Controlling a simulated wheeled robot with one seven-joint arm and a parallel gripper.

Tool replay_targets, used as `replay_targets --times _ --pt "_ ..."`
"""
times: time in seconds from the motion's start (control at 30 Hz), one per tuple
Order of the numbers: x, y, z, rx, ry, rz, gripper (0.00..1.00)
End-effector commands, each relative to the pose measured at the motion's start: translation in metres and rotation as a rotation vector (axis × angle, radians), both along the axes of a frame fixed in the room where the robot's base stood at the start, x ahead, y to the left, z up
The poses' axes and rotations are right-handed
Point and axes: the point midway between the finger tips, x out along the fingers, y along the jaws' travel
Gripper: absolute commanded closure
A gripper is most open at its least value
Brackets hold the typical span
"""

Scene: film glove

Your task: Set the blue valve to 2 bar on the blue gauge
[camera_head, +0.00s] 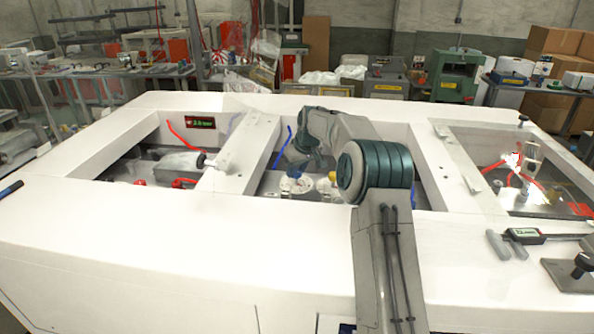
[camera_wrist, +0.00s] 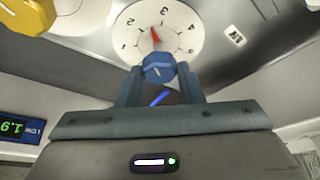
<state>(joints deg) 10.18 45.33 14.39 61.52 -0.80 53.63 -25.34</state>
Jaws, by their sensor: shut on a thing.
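The blue valve (camera_wrist: 158,68) is a small faceted knob with a pale line on its face. My gripper (camera_wrist: 160,78) is shut on it, one finger on each side. Behind it is a round white dial (camera_wrist: 205,25) with numbers and a red needle (camera_wrist: 155,36) pointing between 2 and 3. The knob hides the dial's lower part. A blue-edged digital display (camera_wrist: 18,128), the blue gauge, is cut off at the left edge; its green figures look like 1.9 with LOW beside them. In the head view the blue valve (camera_head: 295,171) sits in the middle bay, partly behind my arm.
A yellow knob (camera_wrist: 28,14) stands at the upper left in the wrist view. Red knobs (camera_head: 183,183) and a red-edged display (camera_head: 200,122) are in the left bay. White bench walls (camera_head: 265,140) edge the middle bay. A caliper (camera_head: 540,236) lies at the right front.

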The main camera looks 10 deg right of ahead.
Motion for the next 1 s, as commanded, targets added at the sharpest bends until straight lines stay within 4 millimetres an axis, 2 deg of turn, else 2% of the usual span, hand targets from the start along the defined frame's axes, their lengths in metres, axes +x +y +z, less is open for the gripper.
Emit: replay_targets --times 0.3,0.33,0.4,0.77,0.87,1.0 --pt "0.000 0.000 0.001 0.001 -0.003 -0.020 0.89" --pt "0.000 0.000 0.001 0.001 -0.003 -0.020 0.64" --pt "0.000 0.000 0.001 0.001 -0.003 -0.020 0.45" --pt "-0.001 0.000 0.004 0.001 -0.003 -0.020 0.45" --pt "-0.005 -0.002 0.015 0.000 -0.004 -0.020 0.45" --pt "-0.015 -0.007 0.040 -0.001 -0.007 -0.021 0.45"
